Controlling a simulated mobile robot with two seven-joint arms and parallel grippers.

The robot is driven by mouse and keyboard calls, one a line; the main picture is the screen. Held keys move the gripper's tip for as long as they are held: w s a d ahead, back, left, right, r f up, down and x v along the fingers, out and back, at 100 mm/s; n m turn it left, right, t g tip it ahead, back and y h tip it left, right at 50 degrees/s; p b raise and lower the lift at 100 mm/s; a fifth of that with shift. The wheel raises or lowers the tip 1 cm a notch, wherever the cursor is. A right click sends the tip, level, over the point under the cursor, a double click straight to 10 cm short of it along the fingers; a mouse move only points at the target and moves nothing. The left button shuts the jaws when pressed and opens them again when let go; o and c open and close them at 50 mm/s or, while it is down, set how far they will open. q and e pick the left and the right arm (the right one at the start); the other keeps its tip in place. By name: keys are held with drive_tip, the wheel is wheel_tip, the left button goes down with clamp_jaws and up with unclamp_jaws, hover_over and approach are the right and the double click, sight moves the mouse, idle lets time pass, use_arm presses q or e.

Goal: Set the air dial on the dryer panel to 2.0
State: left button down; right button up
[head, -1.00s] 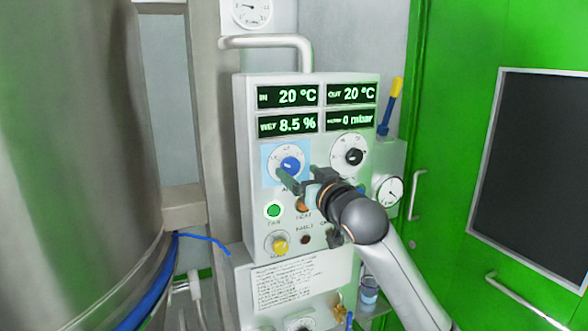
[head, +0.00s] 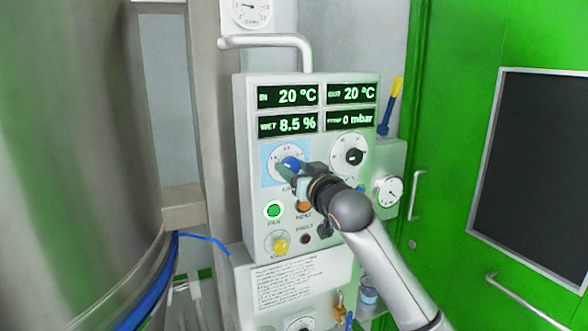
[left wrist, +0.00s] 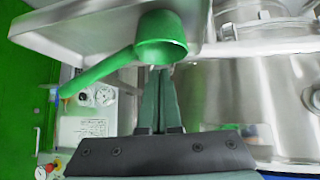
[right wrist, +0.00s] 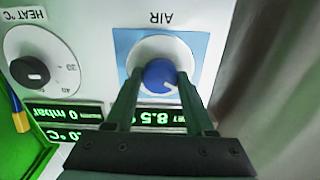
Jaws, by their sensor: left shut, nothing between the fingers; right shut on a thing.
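The air dial (head: 273,156) has a blue knob (head: 291,162) on a white scale over a light blue square on the dryer panel (head: 246,180). The knob (right wrist: 160,74) also shows upside down in the right wrist view, under the word AIR, with a pale mark toward the picture's lower right. The scale numbers are too small or covered to read a setting. My right gripper (right wrist: 160,88) is shut on the knob, one finger on each side. My left gripper (left wrist: 160,70) is shut and empty, its tips just below a green scoop (left wrist: 161,35).
Beside the air dial is the heat dial (head: 350,156) with a black knob. Below are a lit green button (head: 273,210) and a yellow knob (head: 279,246). A gauge (head: 390,191) is at right, a steel vessel (head: 75,170) at left. The scoop lies by a metal tray (left wrist: 70,45).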

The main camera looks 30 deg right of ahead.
clamp_jaws()
drive_tip(key=shift+m, duration=0.3)
drive_tip(key=m, duration=1.1)
drive_tip(key=shift+d, duration=0.1)
idle(0.5)
drive_tip(key=o, duration=0.6)
unclamp_jaws()
drive_tip(key=shift+s, duration=0.1)
